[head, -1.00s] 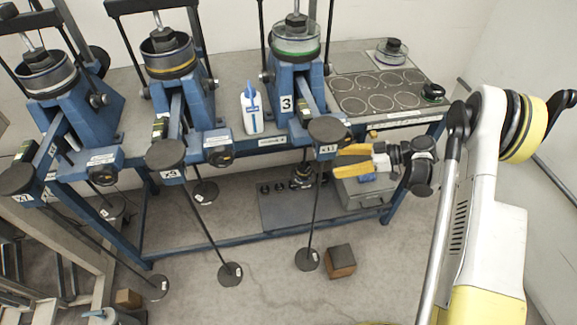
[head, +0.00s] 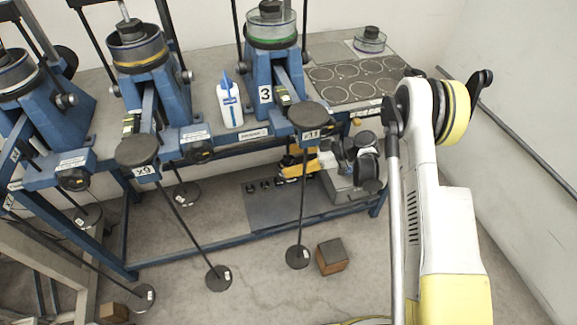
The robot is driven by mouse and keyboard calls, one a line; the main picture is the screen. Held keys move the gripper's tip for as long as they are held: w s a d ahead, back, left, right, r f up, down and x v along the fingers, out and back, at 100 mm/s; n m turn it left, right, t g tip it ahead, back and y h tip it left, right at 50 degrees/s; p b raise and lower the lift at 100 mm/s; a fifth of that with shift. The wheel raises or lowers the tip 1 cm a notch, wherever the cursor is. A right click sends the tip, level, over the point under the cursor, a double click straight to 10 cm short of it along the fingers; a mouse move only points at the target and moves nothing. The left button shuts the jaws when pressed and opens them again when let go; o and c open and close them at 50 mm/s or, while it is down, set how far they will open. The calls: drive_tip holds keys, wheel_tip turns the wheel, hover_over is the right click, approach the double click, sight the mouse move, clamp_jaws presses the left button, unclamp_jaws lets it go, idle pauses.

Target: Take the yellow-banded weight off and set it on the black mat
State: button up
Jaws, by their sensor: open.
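I cannot pick out a yellow-banded weight for sure in the head view. A yellow band shows on the cup of the middle blue lever frame (head: 137,58), under its loading yoke. My gripper (head: 287,165) has yellow fingers and is open, low beneath the bench edge, by the hanger rod below the x11 disc (head: 308,115). The rod and disc partly hide the fingers, and whether they touch anything is unclear. A dark mat (head: 275,218) lies below the bench with several small black pieces along its back. Another dark panel (head: 345,97), marked with circles, lies on the bench top.
The x9 disc (head: 137,151) and its slanting rod stand left of my gripper. A brown block (head: 331,257) sits on the floor near the hanger plate (head: 299,257). A white bottle (head: 229,103) stands on the bench. A grey box (head: 345,188) is below my wrist.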

drive_tip(key=c, duration=1.3)
drive_tip(key=shift+r, duration=0.2)
drive_tip(key=shift+a+r+p, duration=0.1)
drive_tip(key=shift+r+p, duration=0.15)
drive_tip(key=shift+p, duration=0.2)
drive_tip(key=s+d, duration=0.1)
drive_tip(key=d+p, duration=0.1)
drive_tip(key=d, duration=0.1)
drive_tip(key=s+d+p, duration=0.1)
drive_tip(key=d, duration=0.1)
drive_tip(key=shift+s+r, duration=0.3)
drive_tip(key=shift+r, duration=0.1)
drive_tip(key=s+d+f+p, duration=0.1)
drive_tip(key=d+p, duration=0.1)
drive_tip(key=d, duration=0.5)
drive_tip(key=d+f+p, duration=0.1)
drive_tip(key=d+p, duration=0.1)
drive_tip(key=d, duration=0.6)
drive_tip(key=shift+s+d+f, duration=0.15)
drive_tip(key=shift+s+f, duration=0.1)
drive_tip(key=shift+s, duration=0.15)
drive_tip(key=shift+d+r, duration=0.1)
drive_tip(key=shift+d, duration=0.15)
